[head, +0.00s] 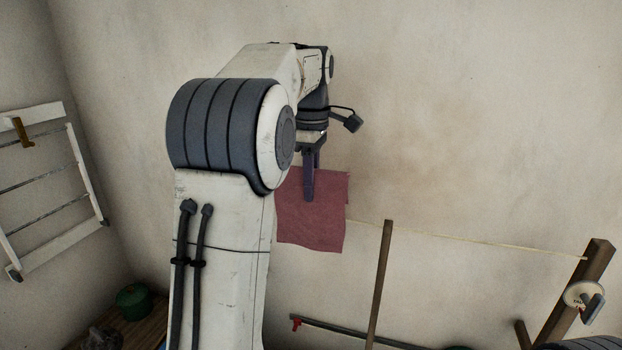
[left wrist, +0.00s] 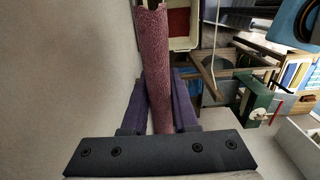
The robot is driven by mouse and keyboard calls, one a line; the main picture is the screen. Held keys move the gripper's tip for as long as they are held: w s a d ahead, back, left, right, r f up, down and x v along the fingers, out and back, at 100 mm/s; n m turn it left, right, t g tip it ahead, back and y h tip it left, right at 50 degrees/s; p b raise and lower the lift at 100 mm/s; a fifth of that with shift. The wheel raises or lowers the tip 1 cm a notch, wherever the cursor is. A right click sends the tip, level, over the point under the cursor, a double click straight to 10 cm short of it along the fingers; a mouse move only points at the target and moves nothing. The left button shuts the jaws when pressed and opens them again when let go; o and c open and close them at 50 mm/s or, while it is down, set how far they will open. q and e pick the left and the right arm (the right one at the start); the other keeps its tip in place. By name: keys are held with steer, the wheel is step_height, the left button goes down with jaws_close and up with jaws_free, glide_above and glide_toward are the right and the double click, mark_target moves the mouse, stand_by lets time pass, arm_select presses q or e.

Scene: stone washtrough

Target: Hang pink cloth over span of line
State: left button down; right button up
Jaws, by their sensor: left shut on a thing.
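The pink cloth (head: 322,225) hangs down flat from my left gripper (head: 309,190), which is shut on its upper part. In the left wrist view the cloth (left wrist: 160,50) runs as a narrow folded strip between the two purple fingers (left wrist: 158,105). The line (head: 460,238) is a thin pale cord that runs from the cloth's right edge to a wooden post at right. The cloth's top edge shows above the line's level. The cloth hides the line behind it, and I cannot tell whether they touch. My right gripper is not in view.
A thin wooden pole (head: 380,285) stands just right of the cloth, at the line. A thick slanted post (head: 585,275) carries the line's right end. A white rack (head: 55,190) is on the left wall, with a green pot (head: 134,299) below. Bare wall lies behind.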

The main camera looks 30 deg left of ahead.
mark_target(313, 223)
arm_select(q)
steer(key=shift+w+a+f+b, duration=0.1)
steer(key=shift+w+f+b, duration=0.2)
steer(key=shift+f, duration=0.25)
steer(key=shift+w+a+f+b, duration=0.1)
steer(key=shift+w+f+b, duration=0.15)
steer(key=shift+f, duration=0.25)
steer(key=shift+f+b, duration=2.8)
steer(key=shift+f, duration=1.2)
